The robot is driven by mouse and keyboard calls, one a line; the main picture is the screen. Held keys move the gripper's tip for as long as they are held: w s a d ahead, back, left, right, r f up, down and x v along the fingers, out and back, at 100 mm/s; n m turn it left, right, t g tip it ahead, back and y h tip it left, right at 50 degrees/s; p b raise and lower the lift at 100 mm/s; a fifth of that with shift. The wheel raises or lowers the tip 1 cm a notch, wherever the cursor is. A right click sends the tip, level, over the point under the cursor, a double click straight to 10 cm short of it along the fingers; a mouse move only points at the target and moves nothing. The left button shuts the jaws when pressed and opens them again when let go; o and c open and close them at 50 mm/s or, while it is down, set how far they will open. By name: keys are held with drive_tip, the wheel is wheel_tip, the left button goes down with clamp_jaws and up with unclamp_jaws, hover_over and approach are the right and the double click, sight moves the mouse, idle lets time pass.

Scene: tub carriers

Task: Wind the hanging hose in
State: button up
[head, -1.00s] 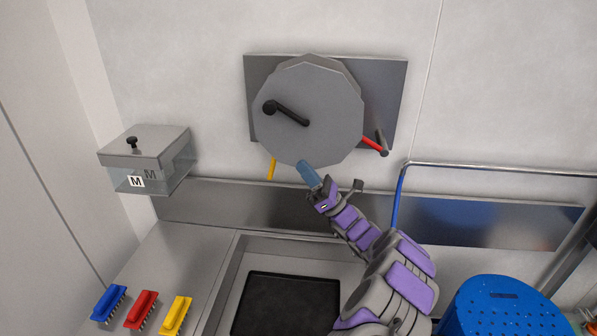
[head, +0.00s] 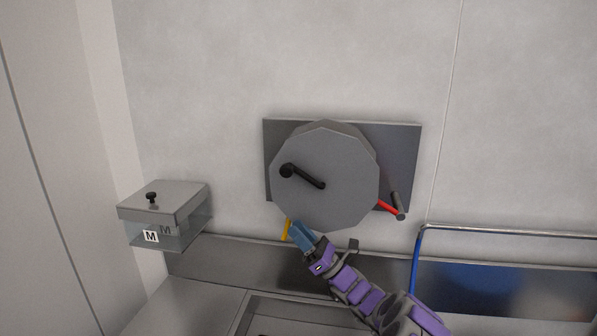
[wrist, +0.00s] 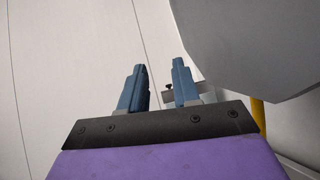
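The grey hose reel (head: 335,205) is mounted on a metal plate (head: 400,145) on the wall, with a black crank (head: 305,177) on its face ending in a round knob at upper left. A yellow hose (head: 286,229) hangs below the reel's lower left; it also shows in the wrist view (wrist: 258,115). A red lever (head: 388,208) with a grey end sticks out at lower right. My gripper (head: 295,228) is just below the reel's lower left edge, by the yellow hose. In the wrist view its two blue fingers (wrist: 160,75) are apart with nothing between them.
A lidded clear box (head: 165,215) marked M is on the wall at left. A metal rail (head: 510,231) with a blue hose (head: 415,265) is at right. A steel strip and sink edge (head: 240,310) run below. The wall above the reel is clear.

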drive_tip(key=o, duration=0.4)
drive_tip(key=a+h, duration=0.1)
drive_tip(key=a, duration=0.3)
drive_tip(key=a+h+p, duration=0.1)
drive_tip(key=a, duration=0.3)
drive_tip(key=w+a+g+h, duration=0.1)
drive_tip(key=a, duration=0.2)
drive_tip(key=shift+a+f, duration=0.35)
drive_tip(key=shift+a, duration=0.05)
drive_tip(key=shift+o, duration=0.3)
drive_tip(key=s+a+f+n+g+h+p, duration=0.1)
drive_tip(key=s+a+f+n+g+h, duration=0.1)
drive_tip(key=a, duration=0.7)
drive_tip(key=shift+f+h+p, duration=0.3)
drive_tip(key=shift+h+p, duration=0.05)
drive_tip(key=shift+h, duration=0.05)
drive_tip(key=s+a+f+n+g+h+p, duration=0.2)
drive_tip(key=s+a+f+n+h, duration=0.25)
drive_tip(key=a, duration=0.25)
drive_tip(key=s+a+f+n+g+h+p, duration=0.1)
drive_tip(key=s+f+n+h+p, duration=0.15)
drive_tip(key=s+h, duration=0.2)
drive_tip(key=n+t+h+p, duration=0.5)
drive_tip(key=n+t+h, duration=0.6)
drive_tip(key=h, duration=0.4)
approach(284, 173)
drive_tip(key=p+x, duration=0.1)
drive_tip(key=x, duration=1)
drive_tip(key=shift+w+d, duration=0.1)
